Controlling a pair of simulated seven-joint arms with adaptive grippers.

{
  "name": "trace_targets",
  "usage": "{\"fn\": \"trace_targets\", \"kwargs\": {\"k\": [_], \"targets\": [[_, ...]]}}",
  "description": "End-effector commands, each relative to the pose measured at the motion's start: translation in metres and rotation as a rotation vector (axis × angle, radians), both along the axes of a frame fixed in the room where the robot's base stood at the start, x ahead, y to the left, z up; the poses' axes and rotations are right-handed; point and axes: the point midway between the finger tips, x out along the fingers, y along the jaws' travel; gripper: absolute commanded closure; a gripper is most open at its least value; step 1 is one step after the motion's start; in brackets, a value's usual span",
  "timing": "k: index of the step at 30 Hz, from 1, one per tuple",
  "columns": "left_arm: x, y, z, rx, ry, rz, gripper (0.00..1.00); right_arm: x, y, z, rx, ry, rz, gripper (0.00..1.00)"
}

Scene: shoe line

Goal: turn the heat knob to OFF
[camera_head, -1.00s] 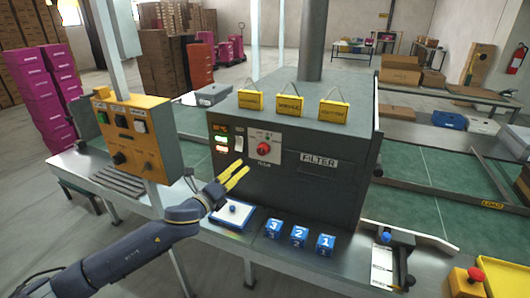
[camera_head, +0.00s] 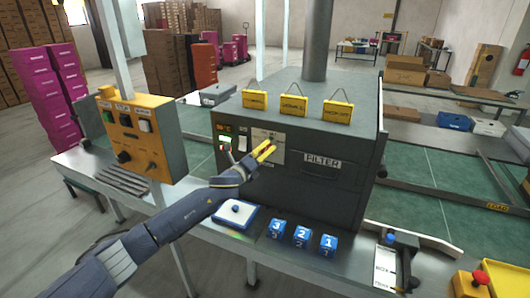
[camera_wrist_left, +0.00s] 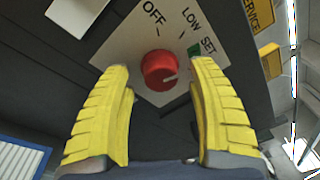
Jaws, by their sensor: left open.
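The red heat knob (camera_wrist_left: 159,70) sits on a white plate (camera_wrist_left: 139,34) marked OFF, LOW and SET in the left wrist view. Its pale pointer line faces the lower right side, toward the SET side and away from OFF. My left gripper (camera_head: 268,148) is in front of this plate on the dark machine (camera_head: 310,190). In the left wrist view its yellow fingers stand open on both sides of the knob, with gaps, so they do not appear to grip it. In the head view the fingers hide the knob. My right gripper is not in view.
An orange control box (camera_head: 140,135) stands left of my arm.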

Motion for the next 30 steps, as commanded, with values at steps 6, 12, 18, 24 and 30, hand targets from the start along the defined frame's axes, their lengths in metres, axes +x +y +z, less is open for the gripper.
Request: {"fn": "trace_targets", "kwargs": {"k": [6, 12, 18, 24, 30], "targets": [[0.0097, -0.0058, 0.0006, 0.001, -0.001, 0.001, 0.41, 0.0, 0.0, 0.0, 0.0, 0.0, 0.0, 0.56], [0.0115, -0.0069, 0.0007, 0.0, -0.001, -0.001, 0.41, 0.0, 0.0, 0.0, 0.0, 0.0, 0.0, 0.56], [0.0114, -0.0069, 0.0006, 0.0, 0.0, 0.0, 0.39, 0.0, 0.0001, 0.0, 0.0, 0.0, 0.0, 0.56], [0.0114, -0.0067, 0.0004, 0.0, 0.0, 0.0, 0.62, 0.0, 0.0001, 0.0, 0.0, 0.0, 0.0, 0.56], [0.0113, -0.0066, 0.0003, 0.0, 0.0, 0.0, 0.85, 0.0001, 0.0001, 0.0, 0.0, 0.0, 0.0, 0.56]]}}
